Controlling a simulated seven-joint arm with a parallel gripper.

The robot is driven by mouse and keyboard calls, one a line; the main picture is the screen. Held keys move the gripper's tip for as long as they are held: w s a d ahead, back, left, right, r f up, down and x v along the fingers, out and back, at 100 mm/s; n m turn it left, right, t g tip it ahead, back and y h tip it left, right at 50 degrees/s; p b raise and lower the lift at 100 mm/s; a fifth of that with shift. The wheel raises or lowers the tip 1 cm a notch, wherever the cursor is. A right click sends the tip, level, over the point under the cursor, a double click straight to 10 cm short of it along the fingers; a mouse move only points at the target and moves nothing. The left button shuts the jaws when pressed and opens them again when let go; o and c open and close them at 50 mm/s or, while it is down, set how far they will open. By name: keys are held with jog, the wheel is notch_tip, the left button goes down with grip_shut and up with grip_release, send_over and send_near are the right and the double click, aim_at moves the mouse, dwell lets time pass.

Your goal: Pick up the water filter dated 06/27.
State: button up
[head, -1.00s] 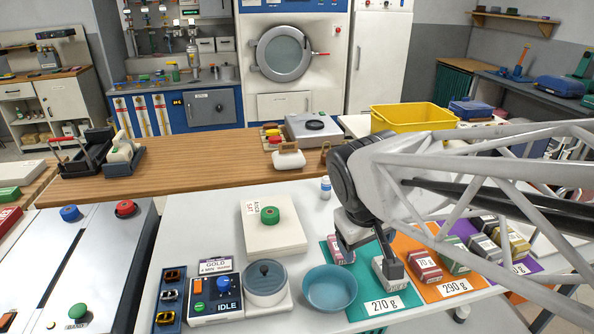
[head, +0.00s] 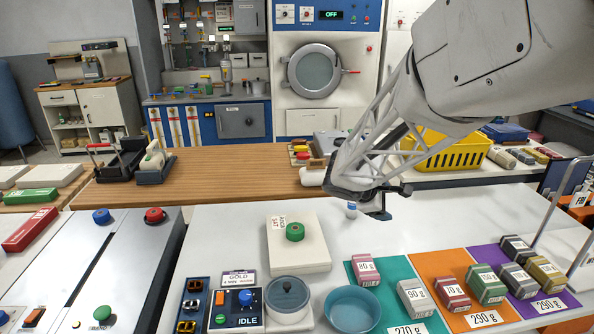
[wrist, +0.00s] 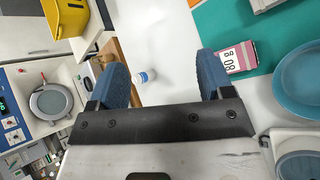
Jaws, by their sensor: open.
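I can make out no water filter with a readable date of 06/27. My gripper (head: 365,205) is above the back of the white table, close to this item in the picture. In the wrist view my gripper (wrist: 163,78) has its blue fingers wide apart with nothing held between them.
Weight boxes, such as a pink 80 g box (head: 365,270), stand on teal, orange and purple mats at the right. A blue bowl (head: 352,308), a lidded pot (head: 287,294) and a white pad (head: 297,255) are in front. A yellow basket (head: 450,152) stands behind.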

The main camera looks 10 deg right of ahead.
jog(key=w+f+n+t+h, duration=0.1)
jog(key=w+f+n+t, duration=0.1)
jog(key=w+f+n, duration=0.35)
jog(key=w+f+n+t, duration=0.1)
jog(key=w+f+n, duration=0.15)
jog(key=w, duration=0.65)
jog(key=n+t+y, duration=0.1)
jog(key=n+t, duration=0.3)
jog(key=n, duration=0.3)
send_near(350, 209)
jog(key=x, duration=0.4)
jog(key=shift+w+d+f, duration=0.15)
jog(key=shift+w, duration=0.05)
jog(key=shift+d, duration=0.1)
jog(key=shift+x, duration=1.25)
jog(key=shift+x, duration=2.55)
